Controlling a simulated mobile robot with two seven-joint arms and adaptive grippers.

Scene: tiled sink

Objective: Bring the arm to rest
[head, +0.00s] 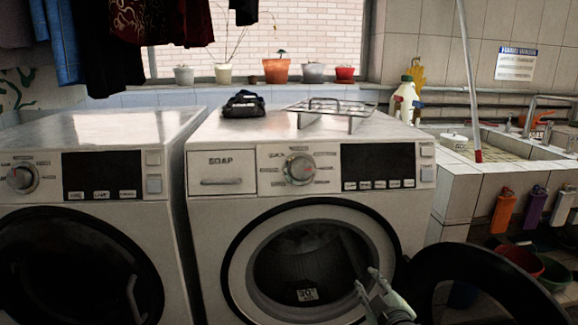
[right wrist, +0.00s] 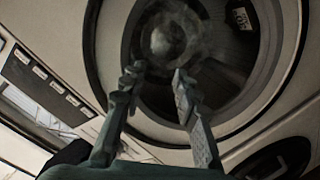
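My right gripper (head: 367,280) is in front of the right washing machine (head: 222,205), between its round opening and the black door ring (head: 480,262) that is swung open to the right. In the right wrist view, the two fingers of the gripper (right wrist: 157,84) are apart with nothing between them. They point toward the drum opening (right wrist: 215,70). The drum looks dark, and I cannot make out its contents clearly. My left gripper is not in view.
A second washing machine (head: 85,135) with a closed door stands at the left. A dark folded cloth (head: 243,104) and a wire rack (head: 335,108) lie on the right machine. A tiled sink (head: 500,145) stands at the right, with bottles (head: 504,210) and bowls below. Clothes (head: 95,45) hang upper left.

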